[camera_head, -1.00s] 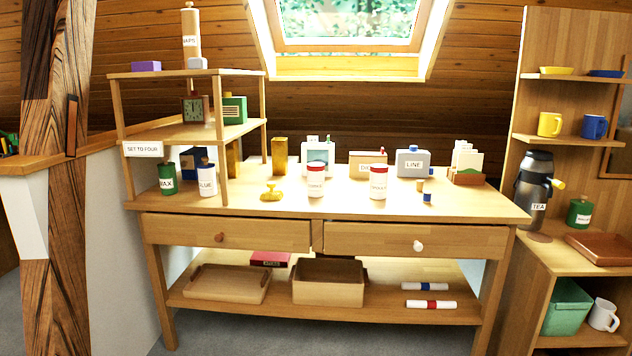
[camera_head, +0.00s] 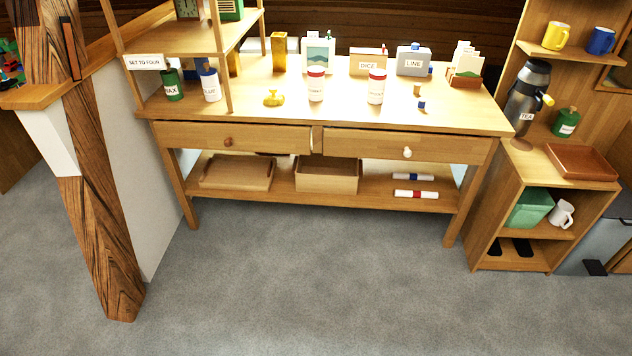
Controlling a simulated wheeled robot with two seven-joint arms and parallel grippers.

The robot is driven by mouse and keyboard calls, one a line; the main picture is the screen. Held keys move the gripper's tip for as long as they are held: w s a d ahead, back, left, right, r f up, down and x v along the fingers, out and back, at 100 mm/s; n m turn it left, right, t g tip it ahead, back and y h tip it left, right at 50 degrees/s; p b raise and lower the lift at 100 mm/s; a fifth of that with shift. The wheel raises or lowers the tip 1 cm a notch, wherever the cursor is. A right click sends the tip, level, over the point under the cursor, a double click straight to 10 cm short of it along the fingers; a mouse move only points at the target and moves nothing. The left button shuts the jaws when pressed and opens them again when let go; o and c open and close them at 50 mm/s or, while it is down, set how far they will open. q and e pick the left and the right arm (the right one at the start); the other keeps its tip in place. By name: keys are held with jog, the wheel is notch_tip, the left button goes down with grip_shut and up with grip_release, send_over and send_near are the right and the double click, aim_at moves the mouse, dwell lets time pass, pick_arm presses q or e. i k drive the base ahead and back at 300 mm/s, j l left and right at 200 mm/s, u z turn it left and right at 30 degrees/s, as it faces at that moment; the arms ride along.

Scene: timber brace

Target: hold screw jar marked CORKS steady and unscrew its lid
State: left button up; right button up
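Two white jars with red lids stand upright on the wooden workbench (camera_head: 340,117). The left one (camera_head: 316,90) stands near the middle of the top and the right one (camera_head: 376,91) stands to its right. Both have small dark lettering on the side, too small for me to say surely which one reads CORKS. Both lids sit on their jars. Neither of my grippers shows in the head view, and nothing touches the jars.
A yellow object (camera_head: 273,98) lies left of the jars, and a small blue item (camera_head: 421,105) stands to the right. The DICE box (camera_head: 368,62) and LINE container (camera_head: 413,60) stand behind. Grey floor (camera_head: 330,270) in front of the bench is clear.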

aim_at(315, 86)
jog(key=i+l+u, duration=0.1)
jog(key=u, duration=0.3)
jog(key=i+l+u, duration=0.2)
jog(key=u, duration=0.15)
jog(key=i+l+u, duration=0.25)
jog(key=i+l, duration=0.15)
jog(key=l, duration=0.35)
jog(key=i+l+u, duration=0.15)
jog(key=l, duration=0.25)
jog(key=i+l, duration=0.2)
jog(key=l, duration=0.15)
jog(key=i+l, duration=0.15)
jog(key=l, duration=0.25)
jog(key=i+l, duration=0.2)
jog(key=l, duration=0.15)
jog(key=i+l, duration=0.2)
jog(key=l, duration=0.2)
